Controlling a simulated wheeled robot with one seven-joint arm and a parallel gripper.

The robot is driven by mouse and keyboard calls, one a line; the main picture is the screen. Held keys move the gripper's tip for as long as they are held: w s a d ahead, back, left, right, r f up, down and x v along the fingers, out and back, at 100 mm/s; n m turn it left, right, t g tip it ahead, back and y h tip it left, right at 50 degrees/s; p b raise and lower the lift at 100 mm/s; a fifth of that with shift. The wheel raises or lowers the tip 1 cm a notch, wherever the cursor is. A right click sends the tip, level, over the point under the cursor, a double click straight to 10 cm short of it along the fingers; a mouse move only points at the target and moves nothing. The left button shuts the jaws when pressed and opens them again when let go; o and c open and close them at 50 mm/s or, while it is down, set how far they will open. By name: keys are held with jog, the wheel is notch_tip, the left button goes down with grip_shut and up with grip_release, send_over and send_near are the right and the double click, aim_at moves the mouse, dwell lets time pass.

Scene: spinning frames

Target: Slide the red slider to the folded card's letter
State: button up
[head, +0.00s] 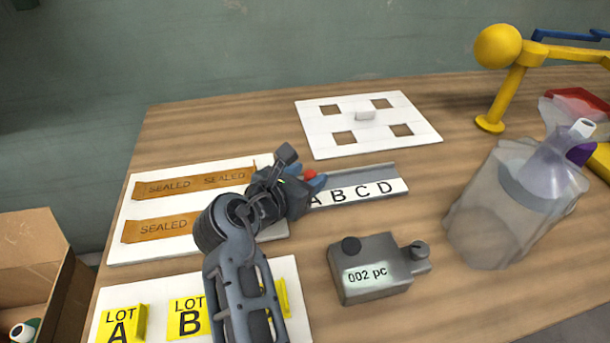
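A grey rail (360,174) lies mid-table with a white strip lettered A, B, C, D along its front. The red slider (309,174) is at the rail's left end, near A. My gripper (314,180) is at the slider, its blue fingertip beside the red; whether it grips it is unclear. Yellow folded cards stand on a white sheet at the front left: LOT A (122,324) and LOT B (188,316). A third yellow piece (283,298) is mostly hidden by my arm.
A white board with square holes (318,124) lies behind the rail. A grey counter reading "002 pc" (372,272) stands in front. SEALED strips (160,228) lie left; a cardboard box (30,250) is beyond.

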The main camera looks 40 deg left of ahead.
grip_shut()
dwell(0.3)
jog(key=w+d+p, duration=0.1)
jog(key=w+d, duration=0.1)
jog(key=w+d+p, duration=0.4)
jog(key=w, duration=0.1)
jog(key=shift+r, duration=0.2)
jog(key=shift+w+d+f, duration=0.15)
jog(key=shift+w+d, duration=0.1)
jog(key=shift+w, duration=0.1)
jog(key=shift+o, duration=0.2)
grip_release()
